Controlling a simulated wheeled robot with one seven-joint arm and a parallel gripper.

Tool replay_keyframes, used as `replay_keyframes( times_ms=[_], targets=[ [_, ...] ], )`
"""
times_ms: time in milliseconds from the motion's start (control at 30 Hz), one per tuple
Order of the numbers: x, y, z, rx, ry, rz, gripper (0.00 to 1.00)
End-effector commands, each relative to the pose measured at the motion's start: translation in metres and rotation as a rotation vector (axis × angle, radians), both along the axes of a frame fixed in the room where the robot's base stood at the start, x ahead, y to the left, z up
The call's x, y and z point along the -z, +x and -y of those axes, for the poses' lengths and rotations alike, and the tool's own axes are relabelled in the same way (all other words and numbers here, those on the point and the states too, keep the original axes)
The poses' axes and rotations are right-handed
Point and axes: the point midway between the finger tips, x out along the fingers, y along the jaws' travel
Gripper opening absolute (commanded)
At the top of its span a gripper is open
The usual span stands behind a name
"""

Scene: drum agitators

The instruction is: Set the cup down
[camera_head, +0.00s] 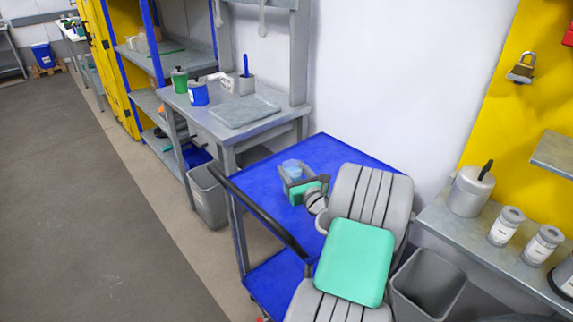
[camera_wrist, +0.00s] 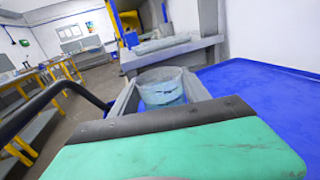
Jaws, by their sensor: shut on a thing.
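The cup (camera_head: 292,168) is small, translucent and light blue. In the head view it is over the blue top of the cart (camera_head: 330,152). My gripper (camera_head: 297,174) is shut on it, with one grey finger on each side. In the wrist view the cup (camera_wrist: 162,90) stands roughly upright between the two fingers of my gripper (camera_wrist: 163,97). Its lower part is hidden behind my gripper's body. I cannot tell whether its base touches the cart top.
The cart has a black handle (camera_head: 262,214) on its left side. Its blue top is clear around my gripper. A grey workbench (camera_head: 270,125) with a green can (camera_head: 179,80) and a blue can (camera_head: 198,93) stands behind. A grey bin (camera_head: 428,283) is at the lower right.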

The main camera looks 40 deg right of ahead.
Motion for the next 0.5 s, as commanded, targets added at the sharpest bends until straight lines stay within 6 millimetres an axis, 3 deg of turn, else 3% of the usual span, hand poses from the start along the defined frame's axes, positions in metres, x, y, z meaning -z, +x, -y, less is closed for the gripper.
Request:
replay_keyframes(
  times_ms=[167,500],
  targets=[
    [0.028,0.001,0.000,0.000,0.002,0.000,0.03],
    [0.031,0.001,0.000,0.001,0.000,0.000,0.03]
  ],
)
